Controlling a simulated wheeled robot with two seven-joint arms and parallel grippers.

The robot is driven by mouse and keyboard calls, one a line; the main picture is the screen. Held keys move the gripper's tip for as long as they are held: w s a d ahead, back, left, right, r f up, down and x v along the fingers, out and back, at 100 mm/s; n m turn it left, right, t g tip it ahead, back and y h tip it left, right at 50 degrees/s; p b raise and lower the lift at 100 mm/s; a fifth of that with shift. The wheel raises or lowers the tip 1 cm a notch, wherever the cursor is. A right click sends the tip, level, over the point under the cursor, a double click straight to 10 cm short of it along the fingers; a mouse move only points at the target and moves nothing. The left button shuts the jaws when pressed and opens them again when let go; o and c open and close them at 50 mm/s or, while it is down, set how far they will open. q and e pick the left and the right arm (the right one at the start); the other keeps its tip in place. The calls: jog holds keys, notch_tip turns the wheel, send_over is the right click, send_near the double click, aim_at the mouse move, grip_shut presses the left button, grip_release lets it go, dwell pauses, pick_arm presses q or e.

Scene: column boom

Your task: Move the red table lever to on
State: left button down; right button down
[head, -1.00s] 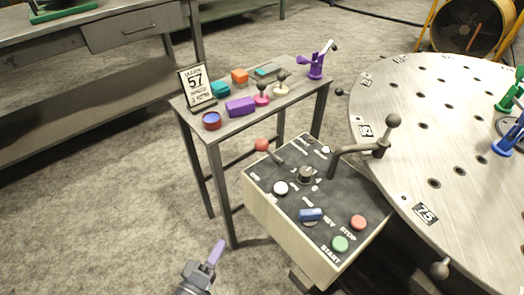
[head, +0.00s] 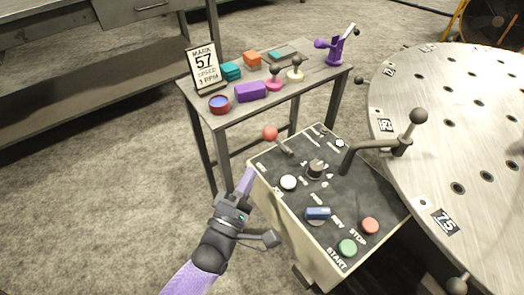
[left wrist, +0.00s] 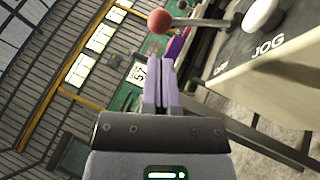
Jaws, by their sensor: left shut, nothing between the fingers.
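The red table lever (head: 270,134) is a red ball on a grey stem at the far left corner of the control box's black top panel (head: 330,185). In the left wrist view the red ball (left wrist: 160,21) is at the top, beyond the fingertips, with its stem running right to the panel. My left gripper (head: 247,178) is shut and empty, with purple fingers pointing up beside the box's left edge, short of the lever and apart from it. The fingers also show in the left wrist view (left wrist: 161,66). My right gripper is not in view.
The panel also carries a white button (head: 288,182), a black knob (head: 315,168), a blue switch (head: 317,213), a red button (head: 369,225) and a green button (head: 348,247). A round metal table (head: 455,145) stands right. A small table (head: 235,122) with several objects stands behind.

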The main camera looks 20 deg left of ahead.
aim_at(279, 142)
pick_arm(q)
jog(key=b+x, duration=0.1)
jog(key=x, duration=0.4)
jog(key=shift+w, duration=0.35)
jog(key=shift+w+d+r, duration=0.1)
jog(key=shift+w+r, duration=0.1)
jog(key=shift+w, duration=0.1)
jog(key=shift+r, duration=0.1)
